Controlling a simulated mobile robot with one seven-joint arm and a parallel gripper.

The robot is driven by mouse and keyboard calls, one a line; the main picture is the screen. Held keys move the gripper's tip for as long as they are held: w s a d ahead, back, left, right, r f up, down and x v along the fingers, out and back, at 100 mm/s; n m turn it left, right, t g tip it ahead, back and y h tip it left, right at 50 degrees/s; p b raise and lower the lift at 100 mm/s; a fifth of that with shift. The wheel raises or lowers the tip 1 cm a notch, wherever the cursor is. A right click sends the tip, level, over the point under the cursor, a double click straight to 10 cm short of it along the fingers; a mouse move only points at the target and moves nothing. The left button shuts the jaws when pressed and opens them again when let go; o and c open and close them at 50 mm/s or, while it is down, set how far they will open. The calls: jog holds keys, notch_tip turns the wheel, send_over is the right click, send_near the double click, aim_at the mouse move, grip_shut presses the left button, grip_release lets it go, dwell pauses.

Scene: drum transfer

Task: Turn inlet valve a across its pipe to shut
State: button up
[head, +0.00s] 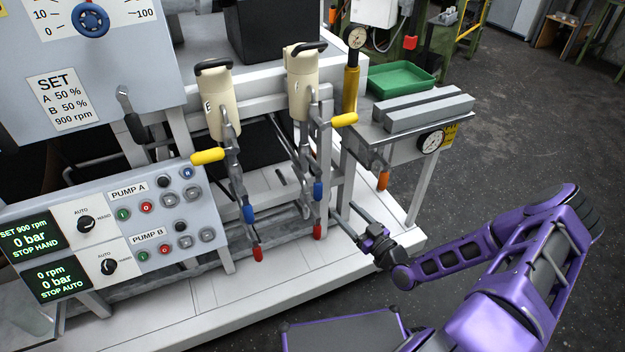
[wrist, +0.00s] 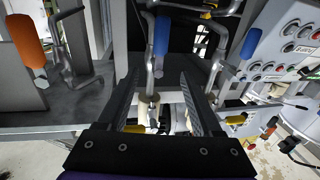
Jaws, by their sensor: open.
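Two pipe runs below the cream filters carry lever handles in yellow, blue and red; I cannot read which lever is inlet valve a. In the head view a blue handle (head: 318,189) and a red handle (head: 317,232) hang on the right run. Another blue handle (head: 248,214) and red handle (head: 258,254) hang on the left run. My gripper (head: 346,214) is open and empty, low and to the right of the right run. In the wrist view its fingers (wrist: 159,78) point toward the pipework, with one blue handle (wrist: 161,36) beyond them and another (wrist: 250,43) to the right.
Yellow handles (head: 207,156) (head: 344,120) stick out higher up. An orange handle (head: 383,180) hangs under the right-hand bench (head: 390,149), and shows at left in the wrist view (wrist: 27,40). The pump panel (head: 170,215) stands left. The floor at right is clear.

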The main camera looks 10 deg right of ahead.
aim_at(318, 185)
jog(key=x, duration=1.7)
jog(key=shift+b, duration=0.35)
grip_shut()
dwell(0.5)
